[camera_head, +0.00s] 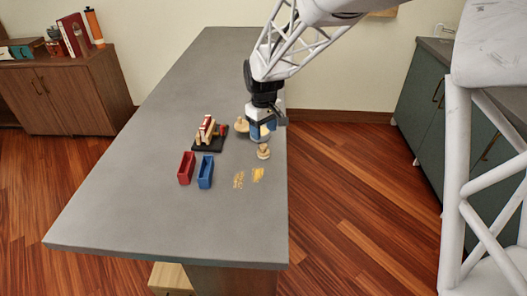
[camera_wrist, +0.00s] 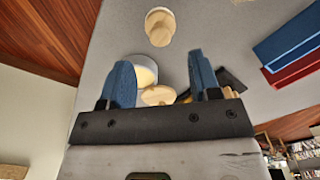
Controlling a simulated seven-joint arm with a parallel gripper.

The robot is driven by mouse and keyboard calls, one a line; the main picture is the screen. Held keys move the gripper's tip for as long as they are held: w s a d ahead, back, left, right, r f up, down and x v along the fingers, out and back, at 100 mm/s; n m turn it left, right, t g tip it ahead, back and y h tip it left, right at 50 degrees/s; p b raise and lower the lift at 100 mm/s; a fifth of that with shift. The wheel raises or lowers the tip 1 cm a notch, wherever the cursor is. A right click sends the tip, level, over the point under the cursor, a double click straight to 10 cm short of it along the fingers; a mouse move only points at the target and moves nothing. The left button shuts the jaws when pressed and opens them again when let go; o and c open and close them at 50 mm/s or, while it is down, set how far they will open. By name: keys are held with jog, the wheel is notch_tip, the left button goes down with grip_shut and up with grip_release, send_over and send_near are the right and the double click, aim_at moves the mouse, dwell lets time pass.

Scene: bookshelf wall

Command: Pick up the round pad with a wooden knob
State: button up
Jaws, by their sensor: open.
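The round pad with a wooden knob (camera_head: 263,152) seems to be the small wooden piece on the grey counter, just in front of my gripper in the head view. In the wrist view the pad (camera_wrist: 160,27) is near the top middle, with a pale round base and a tan knob, apart from the fingers. My gripper (camera_head: 262,134) is open, with blue fingers pointing down. In the wrist view my gripper (camera_wrist: 163,82) has its two fingers spread wide. A pale round dish (camera_wrist: 142,70) and a tan wooden piece (camera_wrist: 158,95) show between them, seemingly beyond the fingertips.
On the grey counter (camera_head: 150,190), a red tray (camera_head: 186,168) and a blue tray (camera_head: 205,171) stand left of the pad. A black stand (camera_head: 208,143) with blocks is behind them. Another wooden piece (camera_head: 242,125) is left of my gripper. Yellow marks lie in front. The counter's right edge is close.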

aim_at(263, 145)
jog(key=shift+f, duration=0.85)
jog(key=shift+f, duration=2.6)
jog(key=shift+c, duration=0.2)
jog(key=c, duration=1)
jog(key=shift+r, duration=0.1)
